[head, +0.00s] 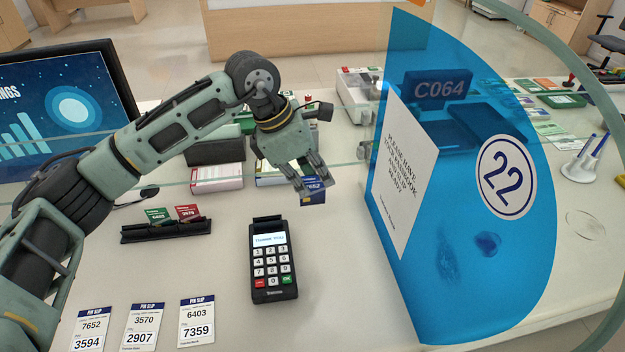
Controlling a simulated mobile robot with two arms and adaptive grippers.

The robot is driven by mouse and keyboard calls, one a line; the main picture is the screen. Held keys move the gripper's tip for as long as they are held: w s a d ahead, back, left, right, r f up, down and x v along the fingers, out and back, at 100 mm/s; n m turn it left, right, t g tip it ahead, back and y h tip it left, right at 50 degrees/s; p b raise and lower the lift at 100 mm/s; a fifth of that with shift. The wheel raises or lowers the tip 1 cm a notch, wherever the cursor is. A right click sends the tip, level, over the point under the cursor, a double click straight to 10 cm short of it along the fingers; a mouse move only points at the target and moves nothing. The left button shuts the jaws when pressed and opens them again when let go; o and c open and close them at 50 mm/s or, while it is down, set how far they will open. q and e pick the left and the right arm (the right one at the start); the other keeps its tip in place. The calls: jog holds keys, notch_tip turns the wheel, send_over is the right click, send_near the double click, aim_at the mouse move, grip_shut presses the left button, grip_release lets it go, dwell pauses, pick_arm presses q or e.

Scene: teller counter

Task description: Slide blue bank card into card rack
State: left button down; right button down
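My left gripper (308,187) reaches in from the left and points down. Its fingers are closed on the blue bank card (313,197), marked 7652, held just above and behind the card terminal (271,260). The card hangs clear of the terminal as far as I can see. The black card rack (166,231) sits on the counter to the left, below my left arm. A green card (158,216) and a red card (189,213) stand upright in it, and its right part looks empty. My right gripper does not show.
Three PIN slips (142,326) lie at the front left. A blue and glass partition (470,180) stands to the right of the terminal. A monitor (65,100) is at the back left. Leaflet boxes (216,178) stand behind the rack. Counter between rack and terminal is clear.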

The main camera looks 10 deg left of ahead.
pick_arm(q)
jog(key=shift+r+p, duration=0.75)
jog(key=shift+r, duration=1.1)
